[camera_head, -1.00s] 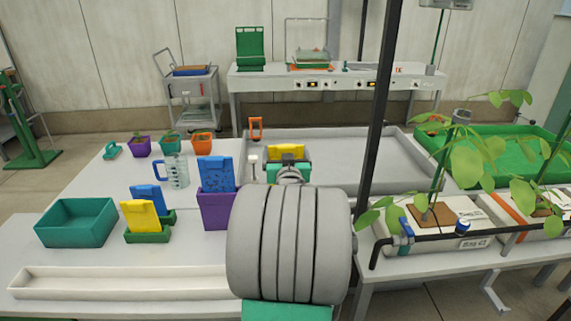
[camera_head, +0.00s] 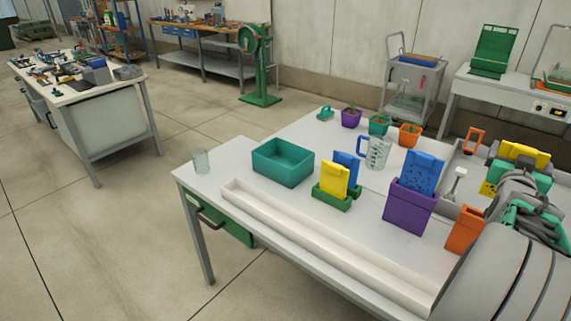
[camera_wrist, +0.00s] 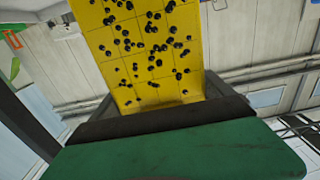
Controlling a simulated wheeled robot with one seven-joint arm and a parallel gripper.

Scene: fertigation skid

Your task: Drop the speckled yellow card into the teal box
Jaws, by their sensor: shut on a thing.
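The speckled yellow card (camera_wrist: 150,55) fills the upper middle of the wrist view, bright yellow with faint grid lines and scattered black specks. My gripper (camera_wrist: 155,115) is shut on its lower end. In the head view my gripper is at the right edge, largely hidden behind my arm; yellow patches show beside it, too unclear there to tell which is the held card. The teal box (camera_head: 277,171) stands on the white table, left of centre, well left of my gripper. It is open at the top, and its visible inside looks empty.
Between the box and my arm stand a green holder (camera_head: 332,198) with yellow and blue cards, a clear jug (camera_head: 377,153), a purple holder (camera_head: 408,210) with a blue card and an orange pot (camera_head: 465,230). A long white trough (camera_head: 320,245) lies in front. A glass (camera_head: 201,162) stands left.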

